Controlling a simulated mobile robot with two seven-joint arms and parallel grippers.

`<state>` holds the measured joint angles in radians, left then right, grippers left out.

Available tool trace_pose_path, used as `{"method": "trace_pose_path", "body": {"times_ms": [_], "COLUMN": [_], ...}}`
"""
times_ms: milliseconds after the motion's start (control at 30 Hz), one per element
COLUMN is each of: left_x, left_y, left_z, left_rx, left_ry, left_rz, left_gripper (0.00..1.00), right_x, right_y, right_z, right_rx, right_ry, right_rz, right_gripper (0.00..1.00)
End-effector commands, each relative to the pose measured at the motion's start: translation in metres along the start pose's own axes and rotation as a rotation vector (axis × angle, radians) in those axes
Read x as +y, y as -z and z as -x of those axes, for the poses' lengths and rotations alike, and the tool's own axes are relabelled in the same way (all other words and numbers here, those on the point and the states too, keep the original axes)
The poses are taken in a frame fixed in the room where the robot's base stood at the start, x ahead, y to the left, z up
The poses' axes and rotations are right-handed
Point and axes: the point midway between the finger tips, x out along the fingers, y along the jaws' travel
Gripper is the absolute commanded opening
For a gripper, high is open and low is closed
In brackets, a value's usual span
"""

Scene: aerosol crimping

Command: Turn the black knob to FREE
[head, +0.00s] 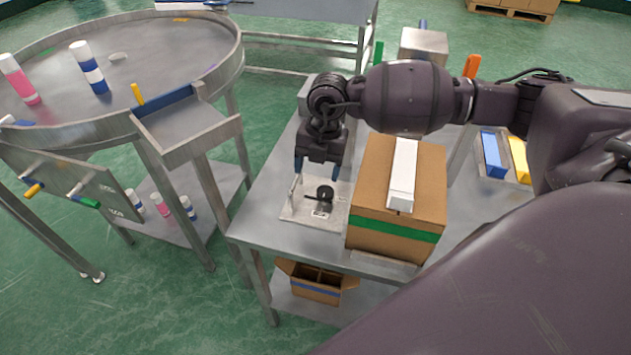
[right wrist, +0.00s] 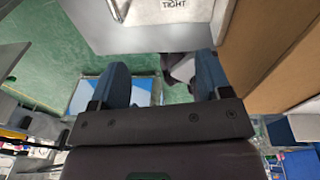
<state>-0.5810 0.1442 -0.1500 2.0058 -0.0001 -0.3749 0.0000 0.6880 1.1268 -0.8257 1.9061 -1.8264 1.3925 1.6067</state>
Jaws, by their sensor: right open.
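The black knob (head: 325,193) stands on a pale base plate (head: 298,213) on the metal table, with a dark bar beside it pointing left. My right gripper (head: 317,170) is above and slightly behind the knob, its blue fingers apart with nothing between them. The knob does not show clearly there. Any FREE mark and the knob's setting are too small to read. My left gripper is out of view.
A cardboard box (head: 393,226) with a long white carton (head: 402,172) on top stands close right of the plate. A small open box (head: 318,283) sits on the lower shelf. A round metal table (head: 150,60) with bottles is at the left. The table's front-left corner is clear.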

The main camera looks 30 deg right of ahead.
Motion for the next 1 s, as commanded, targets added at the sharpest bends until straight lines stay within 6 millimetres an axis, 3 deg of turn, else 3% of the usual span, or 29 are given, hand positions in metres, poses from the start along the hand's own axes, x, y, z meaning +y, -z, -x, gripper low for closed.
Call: {"method": "trace_pose_path", "body": {"times_ms": [100, 267, 700, 1000], "left_x": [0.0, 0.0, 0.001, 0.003], "left_y": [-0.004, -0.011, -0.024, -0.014], "left_z": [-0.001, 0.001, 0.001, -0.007], "left_rx": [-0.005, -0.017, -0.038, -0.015], "left_ry": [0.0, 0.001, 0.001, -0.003], "left_rz": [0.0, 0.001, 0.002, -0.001], "left_gripper": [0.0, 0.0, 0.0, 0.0], "right_x": [-0.013, -0.018, -0.024, -0.026], "right_y": [-0.02, -0.027, -0.034, -0.037], "right_z": [0.005, 0.0, -0.07, -0.097], "right_rx": [-0.09, -0.12, -0.113, -0.115], "right_ry": [0.072, 0.095, 0.094, 0.092], "right_rz": [-0.054, -0.076, -0.074, -0.072], "right_gripper": [0.71, 0.71, 0.71, 0.71]}}
